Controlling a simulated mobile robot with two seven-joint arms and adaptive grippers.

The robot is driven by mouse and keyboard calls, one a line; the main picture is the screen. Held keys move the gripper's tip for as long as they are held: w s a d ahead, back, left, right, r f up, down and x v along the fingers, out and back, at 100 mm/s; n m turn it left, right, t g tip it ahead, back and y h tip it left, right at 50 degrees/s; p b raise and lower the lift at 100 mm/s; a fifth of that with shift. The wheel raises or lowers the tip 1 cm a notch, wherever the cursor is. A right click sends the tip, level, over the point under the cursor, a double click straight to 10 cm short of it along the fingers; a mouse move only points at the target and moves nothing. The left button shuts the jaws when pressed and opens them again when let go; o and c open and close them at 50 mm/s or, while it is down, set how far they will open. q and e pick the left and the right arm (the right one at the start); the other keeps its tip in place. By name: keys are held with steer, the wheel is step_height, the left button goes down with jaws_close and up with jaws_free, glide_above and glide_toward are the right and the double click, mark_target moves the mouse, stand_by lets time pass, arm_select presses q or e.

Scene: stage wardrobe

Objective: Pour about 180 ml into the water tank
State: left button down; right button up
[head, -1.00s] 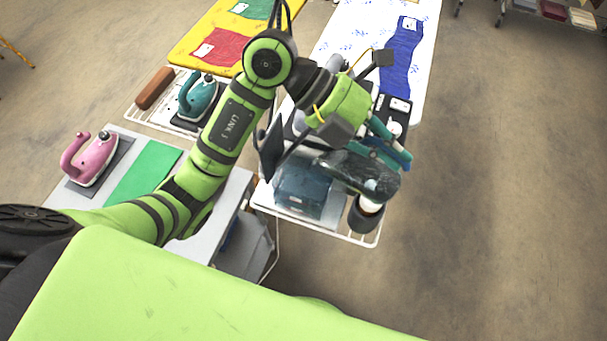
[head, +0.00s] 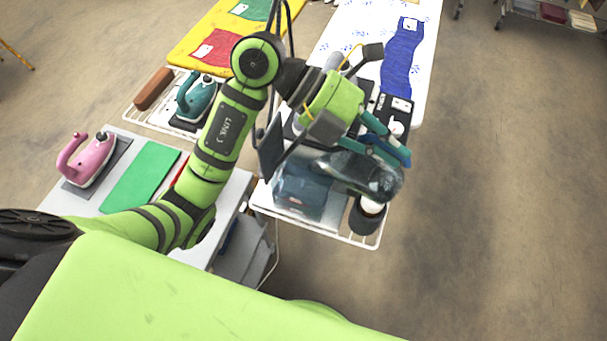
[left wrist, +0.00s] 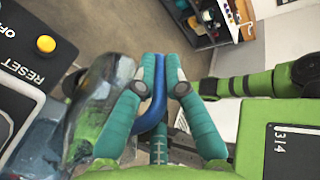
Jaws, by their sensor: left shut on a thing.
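My left gripper (head: 388,148) is shut on the blue handle (left wrist: 153,105) of a clear jug (head: 362,176). Its teal fingers close around the handle in the left wrist view, where the jug (left wrist: 103,90) shows left of the fingers. The jug looks tilted, its long side lying across the head view. The water tank seems to be the bluish see-through box (head: 298,190) on a white wire-edged shelf. The jug is above the shelf, its left end overlapping the tank's right side in the head view. I cannot tell the water levels or any flow. My right gripper is out of view.
A dark container with a white top (head: 366,214) stands at the shelf's front right corner, close under the jug. A black control panel (head: 396,112) is behind. A pink iron (head: 86,160) and a teal iron (head: 196,98) stand left. Open floor lies right.

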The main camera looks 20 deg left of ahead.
arm_select(q)
steer(key=shift+a+h+b, duration=0.5)
steer(key=shift+h+b, duration=0.1)
steer(key=shift+b, duration=0.35)
stand_by(0.6)
steer(key=d+r+y+p, duration=0.1)
steer(key=y+p, duration=0.1)
steer(key=p, duration=0.3)
steer(key=shift+d+r, duration=0.25)
steer(key=shift+d+f+y+p, duration=0.35)
steer(key=shift+d+f+y, duration=0.1)
steer(key=shift+f+y, duration=0.2)
steer(key=shift+d+r+y+p, duration=0.1)
steer(key=shift+d+y+p, duration=0.35)
steer(key=shift+p, duration=0.55)
steer(key=shift+d+f+y+p, duration=0.25)
steer(key=shift+y+p, duration=0.25)
steer(key=shift+y, duration=0.1)
steer(key=shift+d+f, duration=0.2)
